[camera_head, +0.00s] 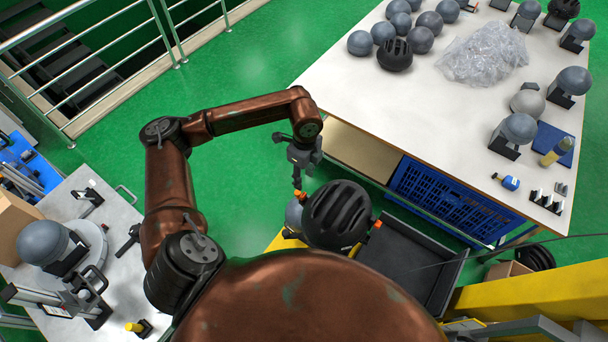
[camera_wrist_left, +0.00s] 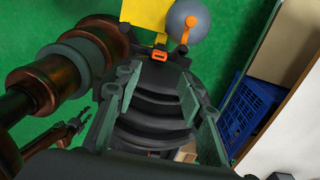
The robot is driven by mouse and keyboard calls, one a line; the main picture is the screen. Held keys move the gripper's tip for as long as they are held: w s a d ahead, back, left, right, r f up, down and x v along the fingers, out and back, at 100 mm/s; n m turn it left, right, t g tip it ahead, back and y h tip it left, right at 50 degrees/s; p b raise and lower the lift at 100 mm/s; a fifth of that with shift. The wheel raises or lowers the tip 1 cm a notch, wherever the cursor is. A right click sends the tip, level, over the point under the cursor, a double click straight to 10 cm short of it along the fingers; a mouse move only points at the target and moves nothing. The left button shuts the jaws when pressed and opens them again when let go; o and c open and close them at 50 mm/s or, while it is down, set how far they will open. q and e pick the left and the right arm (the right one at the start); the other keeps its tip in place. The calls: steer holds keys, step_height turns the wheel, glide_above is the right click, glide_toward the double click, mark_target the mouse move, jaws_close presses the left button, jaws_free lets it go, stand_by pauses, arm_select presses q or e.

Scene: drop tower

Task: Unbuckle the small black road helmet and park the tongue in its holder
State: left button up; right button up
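The black road helmet (camera_head: 337,214) with ribbed vents sits below my left gripper (camera_head: 298,176), beside a grey ball (camera_head: 293,214). In the left wrist view the helmet (camera_wrist_left: 155,105) fills the space behind the fingers. There my left gripper (camera_wrist_left: 152,105) is open, its fingers wide apart with nothing clearly held. An orange buckle (camera_wrist_left: 160,56) lies beyond the fingertips at the helmet's edge. An orange hooked part (camera_wrist_left: 186,36) shows in front of the grey ball (camera_wrist_left: 190,14); I cannot tell whether it is the holder. A small copper and dark arm part (camera_wrist_left: 72,128) shows at left, its finger state unclear.
A white table (camera_head: 440,110) at upper right bears several grey balls, another black helmet (camera_head: 395,55) and clear plastic. A blue crate (camera_head: 440,195) stands under it. A black tray (camera_head: 410,262) lies right of the helmet. A grey bench (camera_head: 118,215) is at left.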

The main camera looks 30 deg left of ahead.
mark_target(303, 195)
arm_select(q)
step_height(303, 195, down, 10)
steer(key=b, duration=0.5)
steer(key=shift+s+r+b, duration=0.1)
steer(key=shift+s+b, duration=0.05)
steer(key=shift+b, duration=0.15)
steer(key=shift+f+b, duration=0.45)
steer(key=shift+f, duration=0.15)
steer(key=shift+c, duration=0.4)
steer(key=c, duration=0.8)
steer(key=shift+o, duration=0.2)
steer(key=shift+r, duration=0.15)
